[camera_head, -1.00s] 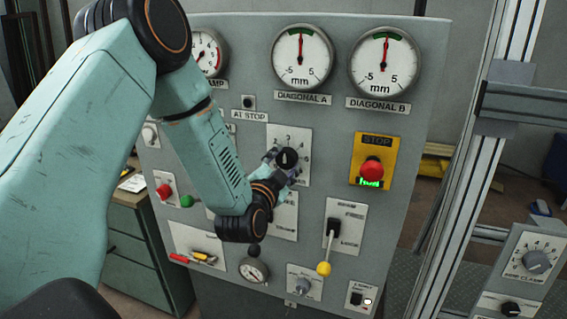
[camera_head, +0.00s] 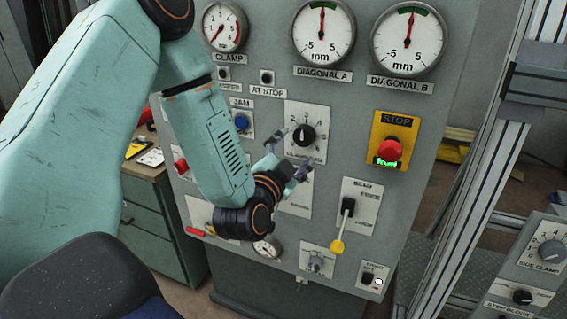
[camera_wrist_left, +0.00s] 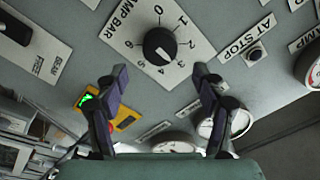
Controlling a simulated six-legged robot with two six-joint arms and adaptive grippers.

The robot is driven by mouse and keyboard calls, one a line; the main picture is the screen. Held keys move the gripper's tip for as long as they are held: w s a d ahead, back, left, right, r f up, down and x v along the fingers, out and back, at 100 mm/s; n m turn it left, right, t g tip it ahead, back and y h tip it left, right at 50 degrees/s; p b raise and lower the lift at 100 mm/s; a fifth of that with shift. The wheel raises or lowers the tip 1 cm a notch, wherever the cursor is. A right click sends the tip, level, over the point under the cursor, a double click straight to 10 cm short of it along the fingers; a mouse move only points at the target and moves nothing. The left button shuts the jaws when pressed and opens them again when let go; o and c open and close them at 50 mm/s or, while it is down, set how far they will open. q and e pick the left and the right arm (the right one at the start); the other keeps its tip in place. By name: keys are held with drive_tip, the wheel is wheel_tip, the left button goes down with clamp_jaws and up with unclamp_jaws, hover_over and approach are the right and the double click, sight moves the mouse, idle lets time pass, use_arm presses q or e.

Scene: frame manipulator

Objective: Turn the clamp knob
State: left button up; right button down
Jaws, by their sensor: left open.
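The clamp knob (camera_head: 303,134) is a round black knob on a white numbered plate in the middle of the grey panel. Its white mark points up, near the 3, in the head view. In the left wrist view the knob (camera_wrist_left: 160,45) is in full sight, with "BAR" readable on its plate. My left gripper (camera_head: 289,156) is open and empty, just lower left of the knob in the head view. In the wrist view its two fingers (camera_wrist_left: 160,76) are spread below the knob, with no visible contact. My right gripper is out of view.
A red stop button (camera_head: 390,150) on a yellow plate lies right of the knob. A yellow-tipped lever (camera_head: 338,245) stands below right. A clamp gauge (camera_head: 224,27) and two diagonal gauges line the top. A side clamp knob (camera_head: 551,250) is at far right.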

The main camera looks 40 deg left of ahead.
use_arm(q)
drive_tip(key=v, duration=0.6)
drive_tip(key=shift+s, duration=0.2)
drive_tip(key=shift+d, duration=0.1)
drive_tip(key=s+d+f+n+g+h+b, duration=0.1)
drive_tip(key=s+d+f+n+g, duration=0.15)
drive_tip(key=f, duration=0.45)
drive_tip(key=s+d+f+n+g+h+b, duration=0.1)
drive_tip(key=d+f+n+g+h+b, duration=0.15)
drive_tip(key=f, duration=0.45)
drive_tip(key=s+d+f+n+g+h, duration=0.1)
drive_tip(key=s+f+n+g, duration=0.15)
drive_tip(key=f, duration=0.45)
drive_tip(key=s+d+f+g+b, duration=0.2)
drive_tip(key=s+f+g+b, duration=0.3)
drive_tip(key=s+f, duration=0.6)
drive_tip(key=s+d+f+g+b, duration=0.2)
drive_tip(key=s+f+g+b, duration=0.3)
drive_tip(key=s+f, duration=0.6)
wheel_tip(320, 180, down, 3)
drive_tip(key=shift+f+m+b, duration=0.15)
drive_tip(key=shift+m+b, duration=0.2)
drive_tip(key=shift+b, duration=0.55)
